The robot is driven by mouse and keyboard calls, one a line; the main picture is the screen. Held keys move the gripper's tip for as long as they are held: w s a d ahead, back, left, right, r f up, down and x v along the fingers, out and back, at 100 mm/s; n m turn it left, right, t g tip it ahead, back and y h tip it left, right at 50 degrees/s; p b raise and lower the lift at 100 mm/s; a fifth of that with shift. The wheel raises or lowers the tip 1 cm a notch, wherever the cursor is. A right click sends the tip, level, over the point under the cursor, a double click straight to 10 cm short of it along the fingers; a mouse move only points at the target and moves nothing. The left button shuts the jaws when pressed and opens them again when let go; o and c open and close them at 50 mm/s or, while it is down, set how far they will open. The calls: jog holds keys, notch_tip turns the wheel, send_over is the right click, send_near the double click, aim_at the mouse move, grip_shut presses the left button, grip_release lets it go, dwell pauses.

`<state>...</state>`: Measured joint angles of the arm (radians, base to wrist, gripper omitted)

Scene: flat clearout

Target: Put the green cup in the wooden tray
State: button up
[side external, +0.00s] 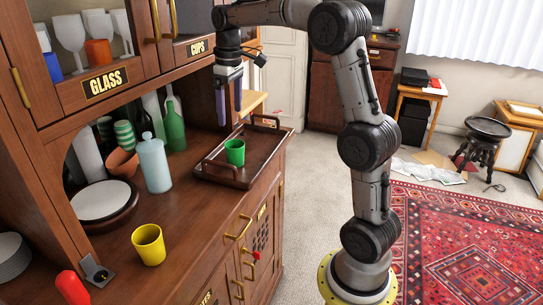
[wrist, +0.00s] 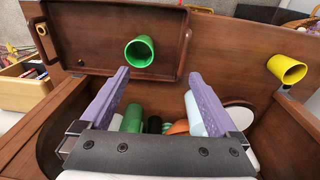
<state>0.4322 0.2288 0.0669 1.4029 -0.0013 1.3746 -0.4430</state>
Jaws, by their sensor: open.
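The green cup (side external: 235,152) stands upright inside the wooden tray (side external: 208,172), which lies on the cabinet counter. In the wrist view the green cup (wrist: 139,52) is also within the rim of the wooden tray (wrist: 95,10), apart from the fingers. My gripper (side external: 229,108) is above the tray, fingers pointing down, a clear gap over the cup. In the wrist view my gripper (wrist: 156,80) has its two purple fingers wide apart with nothing between them.
A yellow cup (side external: 148,244) stands at the counter's front. A pale blue bottle (side external: 155,165), green bottles (side external: 174,125), a terracotta pot (side external: 122,163) and a white plate (side external: 100,201) sit in or near the niche. The cabinet's upper doors (side external: 95,85) overhang the counter.

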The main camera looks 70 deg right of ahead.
jog(key=s+a+r+t, duration=0.1)
jog(key=s+a+r, duration=0.1)
jog(key=s+a, duration=0.4)
jog(key=s+a+f+t, duration=0.2)
jog(key=s+a+f, duration=0.1)
jog(key=s+a, duration=0.3)
jog(key=s+a+f+t, duration=0.1)
jog(key=s+a+f, duration=0.2)
jog(key=s+a, duration=0.3)
jog(key=s, duration=0.4)
jog(key=shift+s+f+t, duration=0.3)
jog(key=shift+f+t, duration=0.1)
